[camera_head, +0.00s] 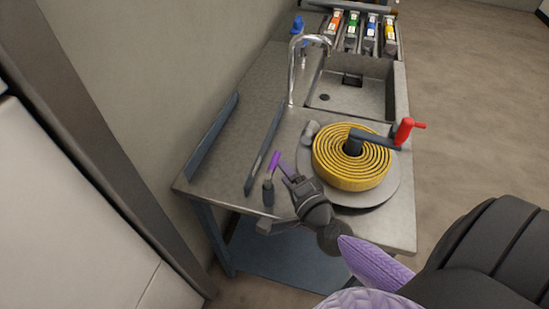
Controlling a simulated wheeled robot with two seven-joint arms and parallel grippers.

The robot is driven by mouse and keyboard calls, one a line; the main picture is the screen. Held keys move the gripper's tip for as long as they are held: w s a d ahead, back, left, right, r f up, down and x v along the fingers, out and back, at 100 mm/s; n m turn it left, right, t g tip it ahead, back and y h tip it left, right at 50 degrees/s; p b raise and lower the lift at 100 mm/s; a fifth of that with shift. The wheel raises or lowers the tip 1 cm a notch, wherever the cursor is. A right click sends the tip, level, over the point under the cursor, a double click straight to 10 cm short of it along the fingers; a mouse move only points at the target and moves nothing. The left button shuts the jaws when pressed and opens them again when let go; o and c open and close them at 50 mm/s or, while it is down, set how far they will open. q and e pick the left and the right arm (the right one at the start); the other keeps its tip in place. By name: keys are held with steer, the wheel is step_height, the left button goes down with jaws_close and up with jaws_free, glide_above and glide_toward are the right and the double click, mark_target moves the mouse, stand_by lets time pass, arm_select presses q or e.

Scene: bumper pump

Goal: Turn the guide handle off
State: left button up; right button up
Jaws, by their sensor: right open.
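A red crank-like handle (404,131) stands at the right end of a dark arm (375,139) that reaches across a yellow spiral coil (340,176). It is the most handle-like part in view, but I cannot tell for sure that it is the guide handle. The coil rests on a round grey plate (388,190) on the bench. My right gripper (271,173) is open and empty over the bench's near left part. It is left of the coil and well apart from the red handle. My left gripper is not in view.
The metal bench (222,160) has a sink (374,95) and a curved faucet (292,72) beyond the coil. A blue bottle (297,27) and several coloured items, one green (353,27), stand at the far end. A wall is on the left; open floor (470,110) is on the right.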

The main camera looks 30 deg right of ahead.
mark_target(274, 158)
steer(key=w, duration=0.4)
steer(key=w+f, duration=0.1)
steer(key=w, duration=0.1)
steer(key=shift+d+b, duration=0.25)
steer(key=shift+b, duration=0.05)
steer(key=shift+s, duration=0.1)
jaws_close()
stand_by(0.9)
